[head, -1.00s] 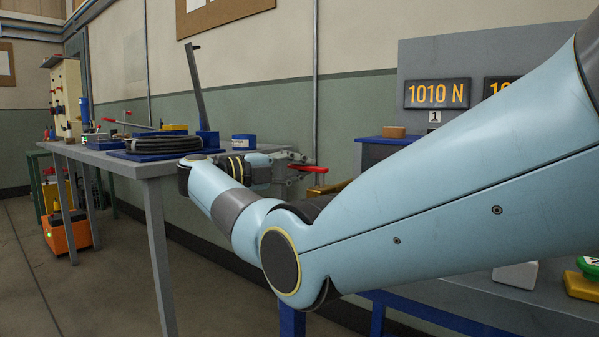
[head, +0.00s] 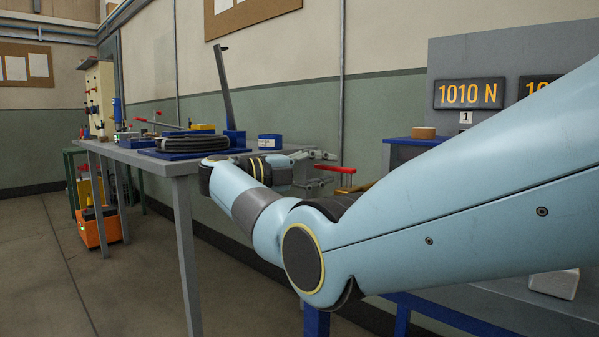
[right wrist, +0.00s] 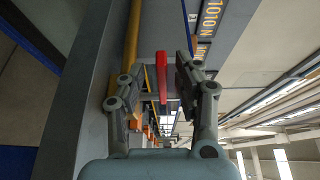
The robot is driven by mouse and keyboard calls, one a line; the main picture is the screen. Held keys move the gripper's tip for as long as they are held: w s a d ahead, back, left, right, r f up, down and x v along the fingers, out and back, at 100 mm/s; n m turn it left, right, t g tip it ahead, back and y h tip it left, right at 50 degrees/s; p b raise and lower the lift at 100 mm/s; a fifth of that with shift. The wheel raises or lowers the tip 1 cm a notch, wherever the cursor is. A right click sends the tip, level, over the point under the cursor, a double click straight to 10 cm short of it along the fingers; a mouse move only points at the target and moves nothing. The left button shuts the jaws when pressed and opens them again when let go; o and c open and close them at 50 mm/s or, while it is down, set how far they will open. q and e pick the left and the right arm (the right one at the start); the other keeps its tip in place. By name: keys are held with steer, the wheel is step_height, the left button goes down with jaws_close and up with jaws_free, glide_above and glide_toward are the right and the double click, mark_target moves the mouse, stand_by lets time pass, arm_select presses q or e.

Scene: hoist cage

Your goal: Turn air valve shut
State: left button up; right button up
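The air valve's red lever handle (head: 336,169) shows just beyond my right gripper in the head view. In the right wrist view the red lever (right wrist: 162,76) stands as an upright bar in the gap between the fingers, farther from the camera. My right gripper (head: 322,168) is open, with its two fingers apart; it also shows in the right wrist view (right wrist: 157,82). I see no finger clearly touching the lever. The valve body is hard to make out behind the gripper. My left gripper is not in view.
A yellow pipe (right wrist: 132,36) runs beside the lever. A grey table (head: 176,167) with a coiled black hose (head: 182,142) on a blue tray stands to the left. A grey panel with a "1010 N" display (head: 468,94) is at the right. Floor at lower left is clear.

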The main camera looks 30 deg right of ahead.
steer(key=w+a, duration=0.1)
steer(key=a, duration=0.9)
steer(key=shift+w+a, duration=0.2)
steer(key=shift+a, duration=0.1)
